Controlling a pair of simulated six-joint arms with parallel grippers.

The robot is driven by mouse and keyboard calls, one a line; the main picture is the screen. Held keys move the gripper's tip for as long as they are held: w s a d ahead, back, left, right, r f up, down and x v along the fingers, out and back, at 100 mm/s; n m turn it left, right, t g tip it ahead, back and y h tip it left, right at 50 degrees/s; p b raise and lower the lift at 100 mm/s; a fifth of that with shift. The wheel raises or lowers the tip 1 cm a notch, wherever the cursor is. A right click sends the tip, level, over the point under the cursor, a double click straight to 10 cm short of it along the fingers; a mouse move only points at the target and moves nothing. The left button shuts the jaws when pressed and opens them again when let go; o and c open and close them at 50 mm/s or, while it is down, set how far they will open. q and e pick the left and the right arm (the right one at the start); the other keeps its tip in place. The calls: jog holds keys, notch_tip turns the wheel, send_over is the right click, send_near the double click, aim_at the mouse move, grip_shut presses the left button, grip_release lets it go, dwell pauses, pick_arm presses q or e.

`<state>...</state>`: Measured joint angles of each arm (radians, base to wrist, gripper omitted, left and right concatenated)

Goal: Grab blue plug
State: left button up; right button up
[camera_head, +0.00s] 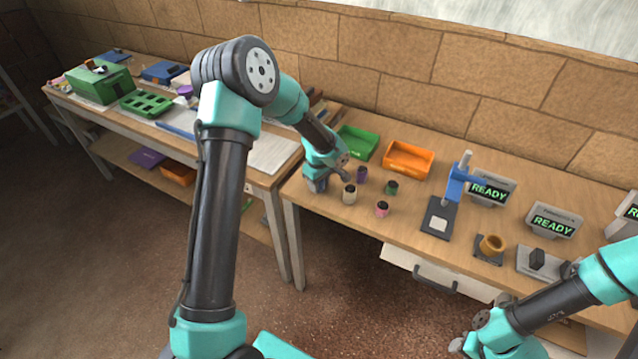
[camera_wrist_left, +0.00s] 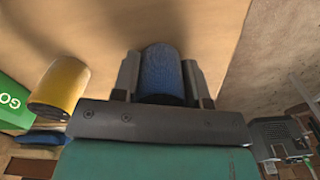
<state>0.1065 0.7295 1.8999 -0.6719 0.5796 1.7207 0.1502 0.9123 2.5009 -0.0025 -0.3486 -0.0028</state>
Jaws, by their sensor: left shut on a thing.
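The blue plug (camera_wrist_left: 162,72) is a short, rough-textured cylinder between the two dark fingers of my left gripper (camera_wrist_left: 161,85) in the left wrist view. The fingers are shut on its sides. In the head view my left gripper (camera_head: 318,184) is low over the left front part of the right-hand table, and it hides the blue plug there. I cannot tell whether the plug touches the table. My right arm shows at the lower right, but the fingers of its gripper cannot be made out.
A cream-yellow plug (camera_head: 349,194), a purple plug (camera_head: 362,174), a green plug (camera_head: 391,188) and a pink plug (camera_head: 382,209) stand close to the right. A green tray (camera_head: 357,143) and an orange tray (camera_head: 409,159) lie behind. A blue-armed stand (camera_head: 457,185) rises farther right.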

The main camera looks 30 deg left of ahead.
pick_arm(q)
jog(key=shift+c, duration=0.7)
jog(key=shift+r, duration=0.1)
jog(key=shift+r, duration=0.65)
notch_tip(320, 180, up, 2)
jog(key=s+d, duration=0.4)
jog(key=s, duration=0.3)
jog(key=s+d+r, duration=0.1)
jog(key=s+d, duration=0.2)
jog(key=s, duration=0.4)
jog(key=shift+d+r, duration=0.25)
jog(key=shift+d, duration=0.15)
